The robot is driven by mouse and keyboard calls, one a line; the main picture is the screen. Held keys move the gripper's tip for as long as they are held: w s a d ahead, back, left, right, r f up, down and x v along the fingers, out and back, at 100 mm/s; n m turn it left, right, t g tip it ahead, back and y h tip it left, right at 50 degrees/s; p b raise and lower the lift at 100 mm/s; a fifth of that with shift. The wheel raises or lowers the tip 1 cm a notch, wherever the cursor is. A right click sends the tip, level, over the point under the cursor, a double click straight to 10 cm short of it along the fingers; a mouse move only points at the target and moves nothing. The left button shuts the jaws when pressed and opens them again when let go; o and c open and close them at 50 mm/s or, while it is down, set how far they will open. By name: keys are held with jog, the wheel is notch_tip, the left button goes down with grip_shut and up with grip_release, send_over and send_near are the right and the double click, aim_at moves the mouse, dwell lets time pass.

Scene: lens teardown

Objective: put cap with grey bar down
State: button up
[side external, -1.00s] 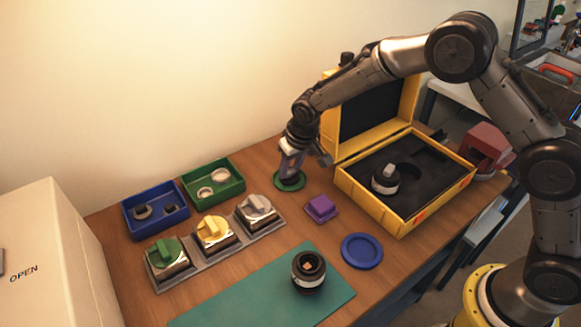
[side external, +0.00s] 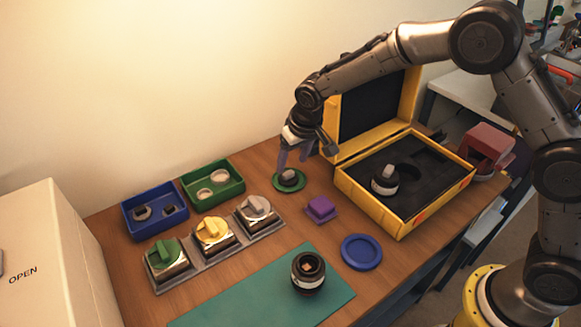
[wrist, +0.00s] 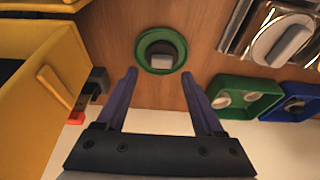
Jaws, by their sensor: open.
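The cap with grey bar (side external: 290,177) rests on a green round dish (side external: 277,185) on the wooden table. In the wrist view the cap (wrist: 161,61) is dark with a grey bar and sits inside the rim of the green dish (wrist: 143,48). My gripper (side external: 293,165) is open and empty just above the cap. In the wrist view my gripper's two fingers (wrist: 160,82) are spread wide, with the cap ahead of them and apart from both.
The open yellow case (side external: 400,222) stands right of the dish. A purple block (side external: 320,208) and a blue round dish (side external: 361,252) lie in front.

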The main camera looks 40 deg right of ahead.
jog(key=s+d+r, duration=0.3)
jog(key=s+r, duration=0.2)
jog(key=r, duration=0.3)
jog(key=s+d+r, duration=0.3)
jog(key=s+r, duration=0.3)
jog(key=r, duration=0.2)
jog(key=s+d+t, duration=0.1)
jog(key=s+d, duration=0.2)
jog(key=s, duration=0.9)
jog(key=s+d+t, duration=0.1)
jog(key=s+d, duration=0.2)
jog(key=s, duration=0.9)
jog(key=shift+s+d+r, duration=0.2)
jog(key=shift+d, duration=0.05)
